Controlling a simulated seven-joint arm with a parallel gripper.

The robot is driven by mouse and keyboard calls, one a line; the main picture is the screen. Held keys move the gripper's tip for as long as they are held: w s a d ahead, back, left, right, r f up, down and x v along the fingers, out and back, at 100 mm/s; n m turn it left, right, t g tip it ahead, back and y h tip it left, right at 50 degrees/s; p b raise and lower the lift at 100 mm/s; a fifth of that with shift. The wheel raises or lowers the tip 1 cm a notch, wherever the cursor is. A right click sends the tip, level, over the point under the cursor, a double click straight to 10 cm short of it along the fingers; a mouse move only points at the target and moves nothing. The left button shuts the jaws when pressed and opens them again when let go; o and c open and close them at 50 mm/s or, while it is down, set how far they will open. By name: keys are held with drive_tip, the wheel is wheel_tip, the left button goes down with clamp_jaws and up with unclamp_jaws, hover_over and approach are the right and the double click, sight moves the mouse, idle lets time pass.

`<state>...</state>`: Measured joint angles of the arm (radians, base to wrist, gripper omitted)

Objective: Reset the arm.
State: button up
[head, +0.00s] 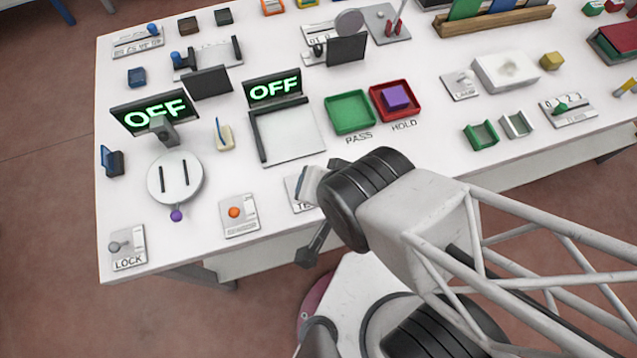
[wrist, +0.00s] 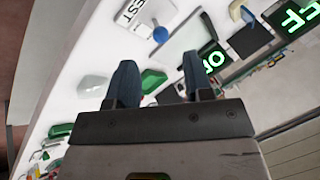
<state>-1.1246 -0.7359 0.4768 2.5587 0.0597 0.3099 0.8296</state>
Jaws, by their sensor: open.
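My gripper (wrist: 159,82) shows in the wrist view with its two dark blue-grey fingers spread well apart. Nothing is between the fingers. In the head view my arm comes in from the lower right, and its black wrist joint covers much of the gripper near the table's front edge. The gripper looks raised above the table and apart from the things on it; its exact height is hard to tell.
The white table (head: 130,205) holds a round plate with two slots (head: 175,190), an orange-button panel (head: 238,216), a LOCK switch (head: 128,248), a green tray (head: 349,122) and a red tray (head: 408,113) with a purple block (head: 396,97). Two displays read OFF.

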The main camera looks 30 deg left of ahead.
idle(0.5)
drive_tip(key=w+d+r+m+t+h, duration=0.1)
drive_tip(key=w+d+r+h, duration=0.1)
drive_tip(key=w+d+r, duration=0.35)
drive_tip(key=w+d+r+m+h, duration=0.1)
drive_tip(key=w+d+r, duration=0.1)
drive_tip(key=w+d, duration=0.55)
drive_tip(key=w+d+r+h, duration=0.1)
drive_tip(key=d+r, duration=0.3)
drive_tip(key=d, duration=0.4)
drive_tip(key=w+d+r+m+g+h, duration=0.1)
drive_tip(key=d+r, duration=0.3)
drive_tip(key=d, duration=0.4)
drive_tip(key=shift+w+d+r+h, duration=0.15)
drive_tip(key=shift+w+d+h, duration=0.15)
drive_tip(key=shift+w+h, duration=0.15)
idle(1.0)
